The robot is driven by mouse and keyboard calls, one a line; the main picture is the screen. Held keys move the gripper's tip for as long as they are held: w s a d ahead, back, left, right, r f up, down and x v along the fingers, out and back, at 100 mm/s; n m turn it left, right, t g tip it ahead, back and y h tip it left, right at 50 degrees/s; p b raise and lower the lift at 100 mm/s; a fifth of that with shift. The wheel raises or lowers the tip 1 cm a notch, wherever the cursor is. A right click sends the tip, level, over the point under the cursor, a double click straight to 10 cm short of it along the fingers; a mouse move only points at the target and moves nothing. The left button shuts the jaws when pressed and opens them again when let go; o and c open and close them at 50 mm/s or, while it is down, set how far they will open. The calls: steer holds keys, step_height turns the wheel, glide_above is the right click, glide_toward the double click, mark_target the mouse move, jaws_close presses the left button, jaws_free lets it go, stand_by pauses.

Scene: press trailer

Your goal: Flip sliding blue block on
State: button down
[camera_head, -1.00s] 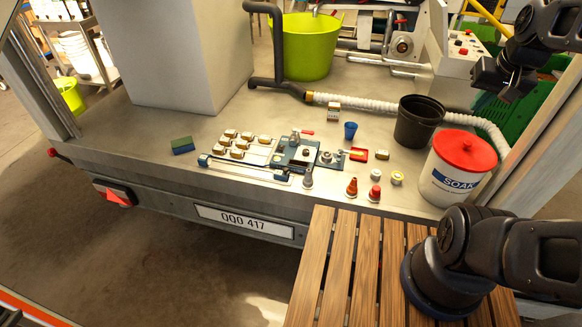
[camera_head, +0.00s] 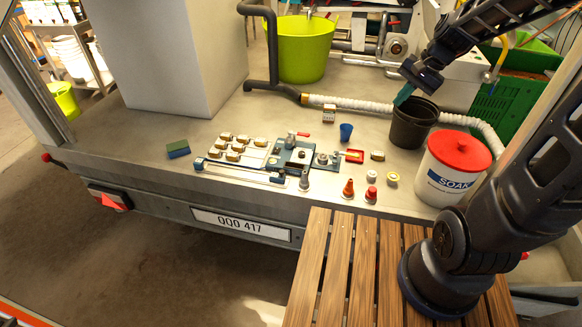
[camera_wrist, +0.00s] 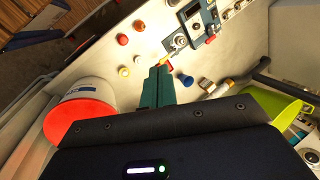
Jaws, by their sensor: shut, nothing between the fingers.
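A blue block (camera_head: 199,163) sits at the left end of a pale sliding rail (camera_head: 240,174) on the trailer bed. A blue plate (camera_head: 294,156) with metal fittings lies right of it. Part of the blue fixture (camera_wrist: 207,17) shows at the top of the wrist view; the block at the rail's left end cannot be made out there. My gripper (camera_head: 403,96) is high at the right, by the black bucket's rim in the picture, well away from the block. Its teal fingers (camera_wrist: 157,84) are together and hold nothing.
Several small blocks (camera_head: 233,146) lie behind the rail. A green-blue sponge (camera_head: 178,149) is to the left. A blue cup (camera_head: 346,132), black bucket (camera_head: 412,125), red-lidded white tub (camera_head: 457,166) and red-orange cone (camera_head: 348,189) stand to the right. A white hose (camera_head: 350,102) runs behind.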

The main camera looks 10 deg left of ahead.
steer(key=w+a+f+m+g+y, duration=0.1)
steer(key=w+a+f+m+g, duration=0.1)
steer(key=a+f, duration=0.9)
steer(key=w+a+f+m+g+y, duration=0.1)
steer(key=w+a+f+m+g, duration=0.1)
steer(key=w+a+f+m, duration=0.2)
steer(key=shift+a+f+m+y, duration=0.15)
steer(key=shift+a+f+m, duration=0.6)
steer(key=shift+a+f, duration=1.9)
steer(key=shift+a+f+m+y, duration=0.15)
steer(key=shift+a+f+m, duration=1)
steer(key=shift+f, duration=2.6)
steer(key=shift+a+n, duration=0.4)
glide_toward(283, 175)
steer(key=f, duration=0.3)
steer(key=shift+w+d, duration=0.35)
steer(key=shift+w, duration=0.05)
steer(key=shift+s+a+f, duration=0.1)
steer(key=shift+s+a, duration=0.15)
steer(key=shift+a, duration=0.25)
steer(key=shift+s+a+f, duration=0.15)
steer(key=shift+s+a, duration=0.1)
steer(key=shift+a, duration=0.3)
steer(key=shift+s+a+f, duration=0.2)
steer(key=shift+s+a, duration=0.2)
steer(key=shift+a, duration=0.4)
